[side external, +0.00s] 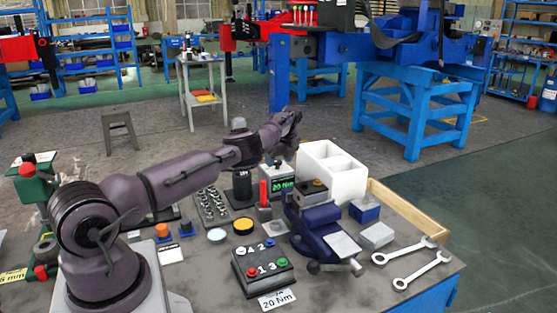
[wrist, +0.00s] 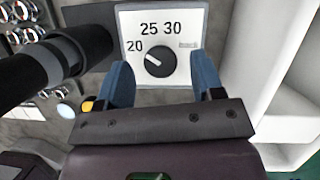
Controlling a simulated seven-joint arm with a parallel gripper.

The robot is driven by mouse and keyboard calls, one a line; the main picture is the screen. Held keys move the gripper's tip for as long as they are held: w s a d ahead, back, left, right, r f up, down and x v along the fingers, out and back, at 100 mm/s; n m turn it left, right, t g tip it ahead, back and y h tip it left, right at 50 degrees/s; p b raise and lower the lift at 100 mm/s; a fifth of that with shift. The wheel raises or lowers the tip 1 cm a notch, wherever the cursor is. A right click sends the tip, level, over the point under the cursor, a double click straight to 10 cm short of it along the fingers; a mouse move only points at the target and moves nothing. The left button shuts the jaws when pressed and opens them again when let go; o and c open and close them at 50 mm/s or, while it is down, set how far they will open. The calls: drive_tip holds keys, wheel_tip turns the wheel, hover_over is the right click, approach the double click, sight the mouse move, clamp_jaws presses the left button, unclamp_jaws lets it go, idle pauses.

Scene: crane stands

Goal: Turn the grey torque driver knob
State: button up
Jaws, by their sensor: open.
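In the wrist view, a dark round knob (wrist: 160,62) with a white pointer mark sits on a white dial face (wrist: 184,22) printed 20, 25 and 30. The pointer is turned to the upper left, toward the 20. My gripper (wrist: 162,68) is open, with one blue finger on each side of the knob in the picture. I see no contact, and cannot tell the height gap. In the side view, a box with a green display reading 20 Nm (side external: 283,185) stands under the end of my arm. The knob and fingertips are not clear there.
A black upright cylinder (side external: 242,187) stands left of the display box and shows in the wrist view (wrist: 45,66). A white compartment box (side external: 335,185) is close on the right. A blue vise (side external: 315,225), a button box (side external: 263,270) and two wrenches (side external: 405,250) lie nearer.

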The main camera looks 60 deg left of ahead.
drive_tip(key=v, duration=1.2)
drive_tip(key=shift+d+r, duration=0.1)
drive_tip(key=shift+r, duration=0.05)
drive_tip(key=s+a+r+m+t+h, duration=0.1)
drive_tip(key=s+a+m+t+h, duration=0.1)
drive_tip(key=s+a+m+t, duration=0.15)
drive_tip(key=f+m, duration=0.3)
drive_tip(key=f, duration=0.1)
drive_tip(key=w+a+f+m, duration=0.1)
drive_tip(key=f+m, duration=0.2)
drive_tip(key=f, duration=0.1)
drive_tip(key=f+m+t, duration=0.1)
drive_tip(key=f+m, duration=0.2)
drive_tip(key=shift+w+a+f+m, duration=0.25)
drive_tip(key=shift+w+f+m, duration=0.1)
drive_tip(key=shift+f, duration=0.05)
drive_tip(key=shift+w+a+f, duration=0.1)
drive_tip(key=shift+w+f, duration=0.15)
drive_tip(key=shift+f, duration=0.35)
